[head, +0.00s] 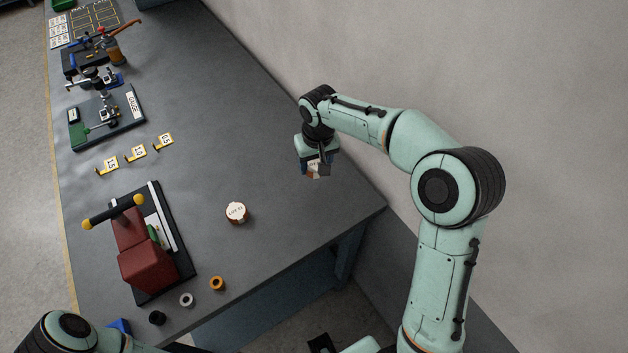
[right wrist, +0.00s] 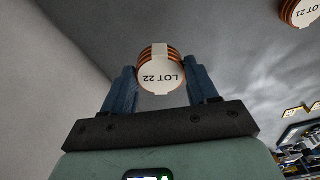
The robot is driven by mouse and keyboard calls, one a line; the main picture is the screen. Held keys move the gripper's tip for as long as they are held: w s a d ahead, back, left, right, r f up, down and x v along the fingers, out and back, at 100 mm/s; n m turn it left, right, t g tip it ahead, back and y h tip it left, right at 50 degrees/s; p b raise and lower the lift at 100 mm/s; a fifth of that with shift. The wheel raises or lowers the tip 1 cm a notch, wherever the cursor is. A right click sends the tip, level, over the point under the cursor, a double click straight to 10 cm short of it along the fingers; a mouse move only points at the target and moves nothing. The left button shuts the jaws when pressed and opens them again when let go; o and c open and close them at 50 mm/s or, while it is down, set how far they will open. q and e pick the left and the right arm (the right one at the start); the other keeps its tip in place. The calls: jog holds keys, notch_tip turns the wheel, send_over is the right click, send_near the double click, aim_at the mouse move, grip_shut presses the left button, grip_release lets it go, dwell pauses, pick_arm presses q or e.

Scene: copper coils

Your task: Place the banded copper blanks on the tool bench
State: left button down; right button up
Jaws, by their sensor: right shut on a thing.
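A copper coil banded in white and marked LOT 22 (right wrist: 160,72) is between the fingers of my right gripper (right wrist: 162,88), which is shut on it. In the head view my right gripper (head: 315,165) hangs over the back right part of the grey tool bench (head: 215,120), with the coil partly hidden; its height above the bench is hard to judge. A second banded coil, LOT 21, (head: 236,212) stands on the bench, left of and nearer than the gripper. It also shows in the right wrist view (right wrist: 300,12). My left arm shows at lower left; its gripper is not visible.
A dark red device with a yellow-tipped handle (head: 145,250) stands at front left. Small rings, orange (head: 218,283), grey (head: 187,299) and black (head: 157,317), lie near the front edge. Yellow tags (head: 136,153) and a gauge fixture (head: 106,118) lie farther back. The bench middle is clear.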

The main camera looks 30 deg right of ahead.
aim_at(314, 187)
jog(key=shift+w+f, duration=0.1)
jog(key=shift+f, duration=3.85)
jog(key=shift+b, duration=0.3)
jog(key=shift+f, duration=0.2)
jog(key=o, duration=1.2)
jog(key=shift+c, duration=0.2)
jog(key=r, duration=0.4)
jog(key=s+r, duration=0.1)
jog(key=r, duration=0.3)
jog(key=r+p, duration=0.1)
jog(key=r, duration=0.3)
jog(key=shift+s+a+r, duration=0.1)
jog(key=shift+s+r, duration=0.05)
jog(key=shift+s, duration=0.1)
